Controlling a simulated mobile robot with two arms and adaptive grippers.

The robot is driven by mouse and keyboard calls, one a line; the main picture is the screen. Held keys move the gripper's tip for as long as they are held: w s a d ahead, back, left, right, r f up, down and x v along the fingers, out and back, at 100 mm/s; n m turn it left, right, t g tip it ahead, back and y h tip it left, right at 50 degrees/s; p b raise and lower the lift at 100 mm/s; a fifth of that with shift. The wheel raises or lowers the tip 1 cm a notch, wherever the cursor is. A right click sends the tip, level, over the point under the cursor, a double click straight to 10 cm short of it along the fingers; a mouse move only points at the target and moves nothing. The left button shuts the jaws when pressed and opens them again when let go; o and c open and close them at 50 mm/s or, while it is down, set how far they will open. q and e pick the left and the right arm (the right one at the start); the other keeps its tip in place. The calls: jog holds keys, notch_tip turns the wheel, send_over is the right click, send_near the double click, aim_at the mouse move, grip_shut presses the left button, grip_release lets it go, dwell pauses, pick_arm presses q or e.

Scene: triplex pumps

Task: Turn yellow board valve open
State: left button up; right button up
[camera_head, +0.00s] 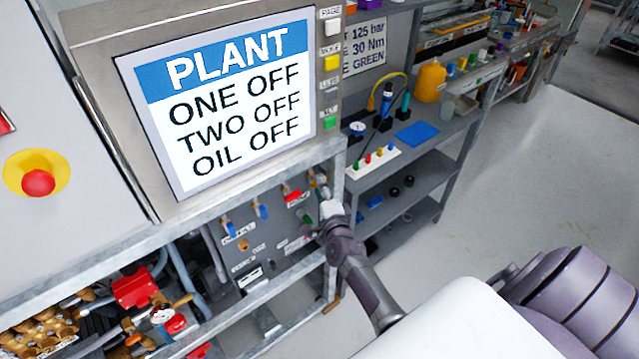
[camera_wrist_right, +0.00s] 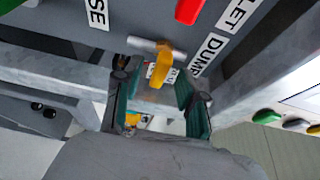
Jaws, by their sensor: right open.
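The yellow valve handle (camera_wrist_right: 160,65) shows in the right wrist view, on a grey metal stem below the board. My right gripper (camera_wrist_right: 156,80) is open, with one green-padded finger on each side of the handle. I cannot tell whether either finger touches it. In the head view my right gripper (camera_head: 326,207) is at the right end of the grey valve board (camera_head: 270,240), and the yellow handle is hidden there. A red handle (camera_head: 292,196) is beside it on the board, also in the wrist view (camera_wrist_right: 190,10). My left gripper is not in view.
Blue handles (camera_head: 259,208) sit further left on the board. A steel frame rail (camera_head: 270,315) runs below it. A screen (camera_head: 225,100) reading PLANT, ONE OFF, TWO OFF, OIL OFF is above. Shelves (camera_head: 420,160) with tools stand at right, with clear floor (camera_head: 530,180) beyond.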

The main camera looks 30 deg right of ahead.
jog(key=shift+w+d, duration=0.25)
jog(key=shift+w, duration=0.45)
grip_shut()
jog(key=n+t+y+b, duration=0.1)
jog(key=n+y+b, duration=0.1)
jog(key=n+b, duration=0.3)
jog(key=n+t+y+b, duration=0.2)
jog(key=n+b, duration=0.3)
jog(key=n, duration=0.4)
jog(key=n+t+y+b, duration=0.2)
jog(key=n+y+b, duration=0.1)
jog(key=n, duration=0.5)
jog(key=shift+d+f+b, duration=0.2)
jog(key=shift+f+b, duration=0.2)
jog(key=shift+b, duration=0.5)
jog(key=shift+n+y, duration=0.3)
jog(key=shift+n, duration=0.1)
